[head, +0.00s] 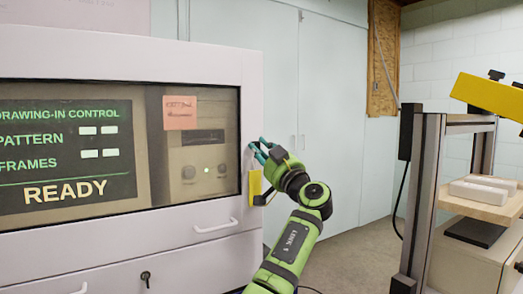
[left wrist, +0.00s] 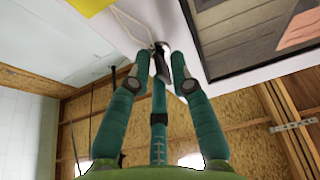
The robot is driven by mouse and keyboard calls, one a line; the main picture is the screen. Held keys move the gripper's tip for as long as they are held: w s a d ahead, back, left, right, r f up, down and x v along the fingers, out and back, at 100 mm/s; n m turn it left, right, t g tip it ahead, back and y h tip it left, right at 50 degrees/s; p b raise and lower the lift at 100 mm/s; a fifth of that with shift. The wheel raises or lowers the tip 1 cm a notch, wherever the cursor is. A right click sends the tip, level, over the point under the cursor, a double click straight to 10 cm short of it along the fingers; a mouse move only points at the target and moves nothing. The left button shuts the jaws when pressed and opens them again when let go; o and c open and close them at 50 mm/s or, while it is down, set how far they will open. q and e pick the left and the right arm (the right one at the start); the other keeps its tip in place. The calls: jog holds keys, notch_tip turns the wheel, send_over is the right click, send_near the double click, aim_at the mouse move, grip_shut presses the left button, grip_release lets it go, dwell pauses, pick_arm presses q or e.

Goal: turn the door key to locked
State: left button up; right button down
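The door key, a small dark piece (left wrist: 161,64), stands out from the pale door frame in the left wrist view. A yellow tag (head: 255,184) hangs below that spot at the right of the glazed door (head: 228,221) in the head view. My left gripper (head: 261,147) is at the frame's right side, above the tag. Its teal fingers (left wrist: 160,62) stand apart around the key, with small gaps; I cannot tell whether any finger touches it. In the head view the gripper hides the key. My right gripper is not identifiable.
A white handle (head: 215,226) sits at the door's lower right. A drawer below has another black key (head: 145,276). A metal rack (head: 426,190) stands at right, with a yellow part (head: 488,97) above it. Pale wall cabinets (head: 300,85) stand behind.

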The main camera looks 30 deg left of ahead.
pick_arm(q)
jog(key=v, duration=0.7)
jog(key=shift+d, duration=0.2)
jog(key=shift+s+f, duration=0.1)
jog(key=shift+s, duration=0.05)
